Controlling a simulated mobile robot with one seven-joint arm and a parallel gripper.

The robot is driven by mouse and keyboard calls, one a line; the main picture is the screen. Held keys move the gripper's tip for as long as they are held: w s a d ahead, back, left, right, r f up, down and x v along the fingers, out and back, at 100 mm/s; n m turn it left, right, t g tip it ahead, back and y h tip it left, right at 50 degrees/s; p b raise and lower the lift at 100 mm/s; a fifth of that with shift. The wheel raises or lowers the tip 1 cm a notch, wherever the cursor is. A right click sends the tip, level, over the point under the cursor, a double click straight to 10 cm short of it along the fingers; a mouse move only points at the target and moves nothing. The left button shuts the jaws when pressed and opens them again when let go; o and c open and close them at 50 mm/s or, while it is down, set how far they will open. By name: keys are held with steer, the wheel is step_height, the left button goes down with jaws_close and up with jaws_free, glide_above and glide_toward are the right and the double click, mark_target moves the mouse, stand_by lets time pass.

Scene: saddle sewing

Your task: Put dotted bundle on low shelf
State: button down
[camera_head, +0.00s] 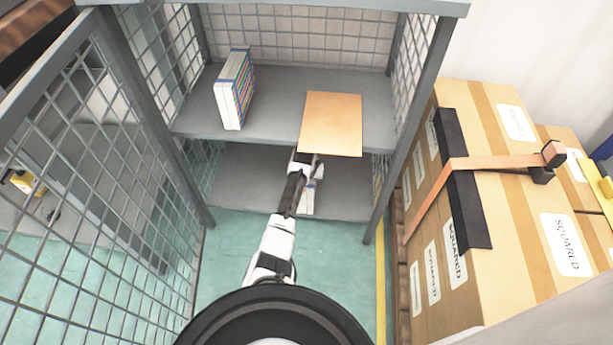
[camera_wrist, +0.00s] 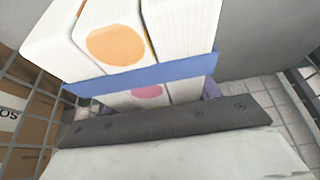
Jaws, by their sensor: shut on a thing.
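The dotted bundle (camera_wrist: 130,45) fills the upper part of the wrist view. It is a set of white blocks with an orange dot and a pink dot, tied by a blue band. My gripper (camera_wrist: 175,122) is shut on it; the fingertips are mostly hidden. In the head view my gripper (camera_head: 309,178) reaches in below the upper shelf's front edge, with a small white part of the bundle (camera_head: 308,202) showing over the low shelf (camera_head: 345,203). I cannot tell whether the bundle touches the low shelf.
The upper shelf (camera_head: 275,108) holds a white book bundle (camera_head: 234,92) at left and an orange-brown board (camera_head: 331,122) overhanging its front edge. Mesh walls and posts flank the shelves. Strapped cartons (camera_head: 500,180) stand at right. The low shelf's left part looks clear.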

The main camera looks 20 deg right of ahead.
steer(key=shift+w+r, duration=0.1)
steer(key=shift+c, duration=1.9)
jaws_free()
